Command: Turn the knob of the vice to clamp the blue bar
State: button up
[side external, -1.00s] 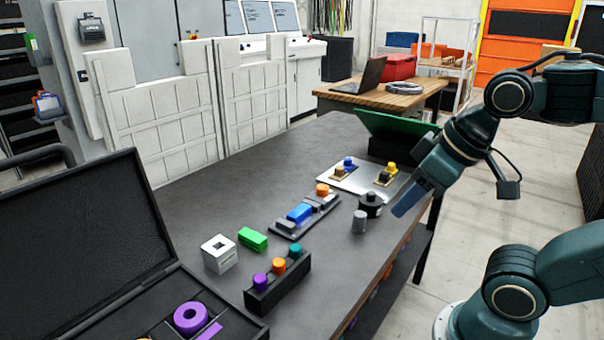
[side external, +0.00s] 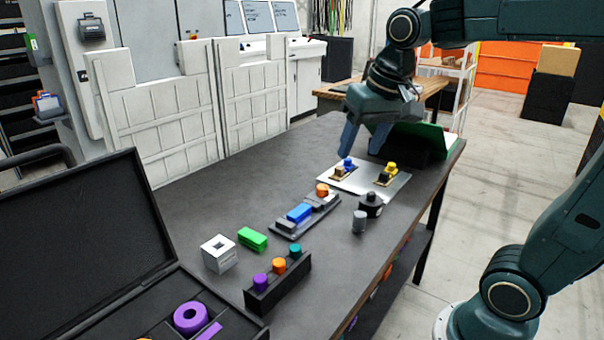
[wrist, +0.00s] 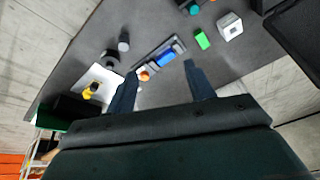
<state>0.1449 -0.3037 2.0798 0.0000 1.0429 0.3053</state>
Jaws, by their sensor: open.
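The grey vice (side external: 283,226) lies on the dark table, with the blue bar (side external: 299,213) between its jaws and the orange knob (side external: 322,189) at its far end. In the wrist view the blue bar (wrist: 166,60) and the orange knob (wrist: 143,74) show ahead of the fingers. My gripper (side external: 362,146) is open and empty, its fingers pointing down above the back of the table, behind the vice and apart from it. It also shows in the wrist view (wrist: 158,76). Whether the bar touches both jaws is too small to tell.
A metal plate (side external: 372,186) with blue and yellow knobbed parts lies behind the vice. A black round part (side external: 371,204) and a grey cylinder (side external: 359,221) stand to its right. A green block (side external: 252,239), a white block (side external: 219,254) and a black peg holder (side external: 262,298) are in front.

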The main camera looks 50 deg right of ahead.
jog(key=w+d+f+m+g, duration=0.2)
jog(key=w+d+m, duration=0.3)
jog(key=w+d, duration=0.5)
jog(key=m+g, duration=0.2)
jog(key=m, duration=0.3)
send_over(323, 186)
notch_tip(323, 186, down, 7)
jog(key=shift+r+y, duration=0.2)
jog(key=shift+y, duration=0.1)
jog(key=shift+a+f, duration=0.1)
notch_tip(323, 186, down, 14)
jog(key=shift+r, duration=0.15)
jog(key=c, duration=1)
jog(key=shift+o, duration=0.2)
